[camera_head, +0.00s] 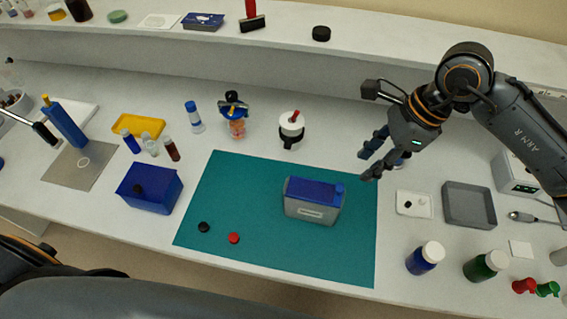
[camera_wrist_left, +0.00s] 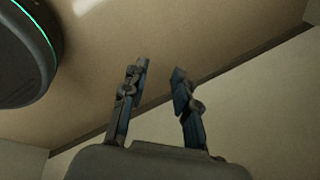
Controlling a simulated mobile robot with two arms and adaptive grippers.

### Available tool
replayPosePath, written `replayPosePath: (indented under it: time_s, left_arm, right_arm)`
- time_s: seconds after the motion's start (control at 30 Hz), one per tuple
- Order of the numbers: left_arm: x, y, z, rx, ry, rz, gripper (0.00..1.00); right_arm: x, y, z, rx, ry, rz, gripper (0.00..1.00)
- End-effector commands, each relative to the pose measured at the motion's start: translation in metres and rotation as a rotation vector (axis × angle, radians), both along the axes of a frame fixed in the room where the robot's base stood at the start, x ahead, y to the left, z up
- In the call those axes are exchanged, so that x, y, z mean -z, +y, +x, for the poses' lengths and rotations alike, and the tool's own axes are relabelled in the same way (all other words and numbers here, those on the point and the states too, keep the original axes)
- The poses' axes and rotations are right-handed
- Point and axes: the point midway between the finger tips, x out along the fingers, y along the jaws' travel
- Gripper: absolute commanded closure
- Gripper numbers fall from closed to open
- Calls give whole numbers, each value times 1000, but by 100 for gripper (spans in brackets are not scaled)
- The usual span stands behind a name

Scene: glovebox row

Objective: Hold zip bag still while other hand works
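A grey, box-shaped pouch with a blue top and a small blue tab (camera_head: 312,212) stands on the teal mat (camera_head: 235,185), right of its middle; it may be the zip bag, but I cannot tell for sure. My right gripper (camera_head: 367,165) is open and empty, above and to the right of this pouch, apart from it. My left gripper is outside the head view. The left wrist view shows it (camera_wrist_left: 160,70) with its two fingers apart and nothing between them, facing plain wall and ceiling-like surfaces.
A black cap (camera_head: 204,227) and a red cap (camera_head: 233,238) lie on the mat. A blue box (camera_head: 150,190) stands left of it. A white-topped jar (camera_head: 291,128) stands behind. A grey tray (camera_head: 469,205) and blue bottle (camera_head: 424,259) are at right.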

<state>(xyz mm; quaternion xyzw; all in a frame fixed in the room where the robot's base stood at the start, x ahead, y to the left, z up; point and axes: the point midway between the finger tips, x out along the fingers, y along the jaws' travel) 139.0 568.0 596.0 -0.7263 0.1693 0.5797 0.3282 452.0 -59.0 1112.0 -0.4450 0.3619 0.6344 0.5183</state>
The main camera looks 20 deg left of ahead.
Motion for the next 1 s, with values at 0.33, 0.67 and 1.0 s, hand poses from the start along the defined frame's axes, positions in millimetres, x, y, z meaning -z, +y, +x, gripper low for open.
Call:
replayPosePath:
  time_s: [0.33, 0.67, 1.0]
  left_arm:
    - [-125, 171, -36, 100, 61, 215, 71]
    - [-271, 259, -23, 369, 138, 394, 71]
    - [-365, 197, 128, 1179, 173, 562, 71]
  right_arm:
    - [0, 0, 0, 0, 0, 0, 62]
    - [0, 0, 0, 0, 0, 0, 62]
    - [0, 0, 0, 0, 0, 0, 62]
